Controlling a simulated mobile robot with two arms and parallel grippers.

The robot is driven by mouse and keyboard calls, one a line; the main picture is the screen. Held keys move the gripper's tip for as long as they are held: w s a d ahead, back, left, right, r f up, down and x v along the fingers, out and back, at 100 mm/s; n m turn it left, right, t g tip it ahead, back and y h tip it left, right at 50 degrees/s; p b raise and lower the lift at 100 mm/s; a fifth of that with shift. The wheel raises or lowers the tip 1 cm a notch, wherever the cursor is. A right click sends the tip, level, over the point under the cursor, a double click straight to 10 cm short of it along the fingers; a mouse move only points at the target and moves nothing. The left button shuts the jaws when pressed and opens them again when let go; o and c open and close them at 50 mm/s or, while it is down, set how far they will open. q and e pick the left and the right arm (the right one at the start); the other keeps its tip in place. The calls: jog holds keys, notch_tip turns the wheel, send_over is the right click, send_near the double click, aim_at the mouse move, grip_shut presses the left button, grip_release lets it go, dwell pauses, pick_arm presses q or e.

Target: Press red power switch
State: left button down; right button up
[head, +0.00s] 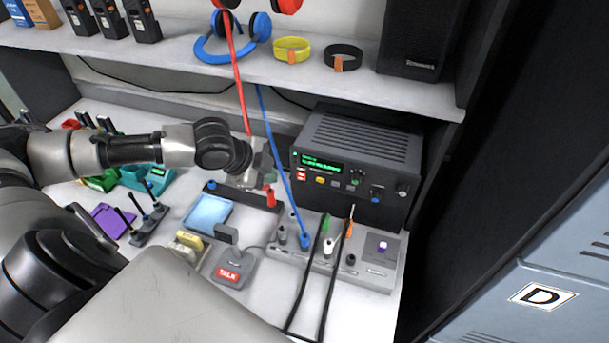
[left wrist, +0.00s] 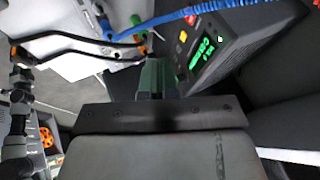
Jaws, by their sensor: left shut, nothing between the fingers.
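A dark grey radio unit (head: 355,165) with a green lit display stands on the desk under the shelf. A small red switch (head: 301,176) sits at the left of its front panel, below the display. In the left wrist view the radio (left wrist: 235,45) is tilted, with a red button (left wrist: 183,36) near the display. My left gripper (head: 265,165) is just left of the radio's front, apart from the switch in the head view. Its fingers (left wrist: 155,80) are shut and empty. My right gripper is not in view.
A grey patch panel (head: 375,265) with blue and black cables lies before the radio. A red cable (head: 238,80) hangs close to my left gripper. A TALK pedal (head: 232,268) and a light blue pad (head: 208,214) lie to the left. A shelf (head: 180,45) overhangs the desk.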

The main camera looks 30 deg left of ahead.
aim_at(301, 176)
pick_arm(q)
jog(key=shift+a, duration=0.1)
jog(key=w+f+p, duration=0.1)
jog(key=w+f, duration=0.2)
jog(key=w+d+f+p, duration=0.1)
jog(key=w+f, duration=0.2)
jog(key=w+f+p, duration=0.1)
jog(key=w+f, duration=0.1)
jog(key=w, duration=0.1)
jog(key=shift+d+f, duration=0.3)
jog(key=shift+f, duration=0.1)
dwell(0.4)
